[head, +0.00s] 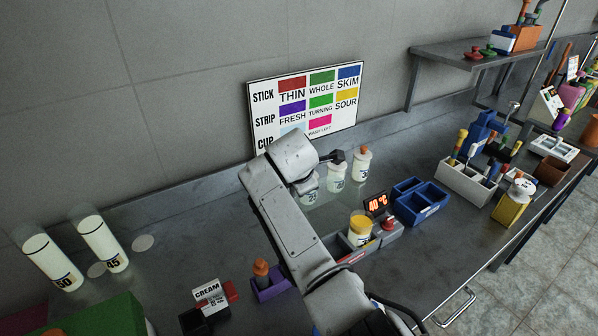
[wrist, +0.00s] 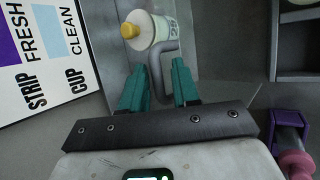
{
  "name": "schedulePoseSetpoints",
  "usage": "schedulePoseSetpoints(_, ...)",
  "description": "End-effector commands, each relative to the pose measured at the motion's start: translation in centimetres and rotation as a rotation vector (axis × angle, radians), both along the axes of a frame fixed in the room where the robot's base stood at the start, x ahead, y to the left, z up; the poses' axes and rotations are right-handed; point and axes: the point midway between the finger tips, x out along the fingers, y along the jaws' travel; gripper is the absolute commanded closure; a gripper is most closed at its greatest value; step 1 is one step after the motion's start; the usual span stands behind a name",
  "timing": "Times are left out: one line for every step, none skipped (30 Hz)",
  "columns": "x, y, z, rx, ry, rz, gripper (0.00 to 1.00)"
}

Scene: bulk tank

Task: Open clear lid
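My gripper (head: 335,156) is over the back of the counter, in front of the label board. In the wrist view its two teal fingers (wrist: 160,88) are apart. A grey bent bar (wrist: 172,62), which looks like a handle, reaches down toward the gap between them; I cannot tell whether either finger touches it. The clear lid itself is hard to make out. Several white numbered bottles (head: 337,178) stand in a row below my gripper, partly hidden by my arm. One bottle with a yellow cap (wrist: 150,31) shows just beyond the bar.
The label board (head: 303,103) leans on the wall close behind. Blue bins (head: 418,203), a 40 °C display (head: 377,204) and a yellow-topped jar (head: 360,229) stand to the right. Two tall white cylinders (head: 103,243) are at left. A purple holder (head: 269,287) sits near my arm.

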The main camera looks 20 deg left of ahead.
Motion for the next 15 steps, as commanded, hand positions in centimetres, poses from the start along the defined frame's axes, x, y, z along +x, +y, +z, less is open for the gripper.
schedulePoseSetpoints(-0.4, -0.2, -0.1, -0.002, 0.009, -0.001, 0.62)
schedulePoseSetpoints(-0.6, -0.2, 0.2, -0.002, 0.008, -0.001, 0.62)
schedulePoseSetpoints(-0.8, -0.3, 0.7, 0.0, 0.005, -0.001, 0.62)
schedulePoseSetpoints(-1.0, -0.3, 1.0, 0.0, 0.005, -0.001, 0.62)
schedulePoseSetpoints(-1.2, -0.4, 1.3, 0.001, 0.003, -0.001, 0.62)
schedulePoseSetpoints(-1.5, -0.4, 1.7, 0.002, 0.001, 0.0, 0.62)
schedulePoseSetpoints(-1.7, -0.3, 2.1, 0.003, -0.001, 0.001, 0.62)
schedulePoseSetpoints(-1.9, -0.4, 2.5, 0.003, -0.001, 0.001, 0.62)
schedulePoseSetpoints(-2.2, -0.4, 2.9, 0.003, -0.001, 0.001, 0.62)
schedulePoseSetpoints(-2.4, -0.5, 3.2, 0.005, -0.001, 0.001, 0.62)
schedulePoseSetpoints(-2.7, -0.6, 3.6, 0.005, -0.003, 0.001, 0.62)
schedulePoseSetpoints(-3.0, -0.6, 4.1, 0.006, -0.004, 0.001, 0.62)
schedulePoseSetpoints(-3.2, -0.7, 4.5, 0.006, -0.004, 0.001, 0.62)
schedulePoseSetpoints(-3.5, -0.7, 4.9, 0.007, -0.005, 0.002, 0.62)
schedulePoseSetpoints(-3.8, -0.8, 5.3, 0.006, -0.005, 0.002, 0.62)
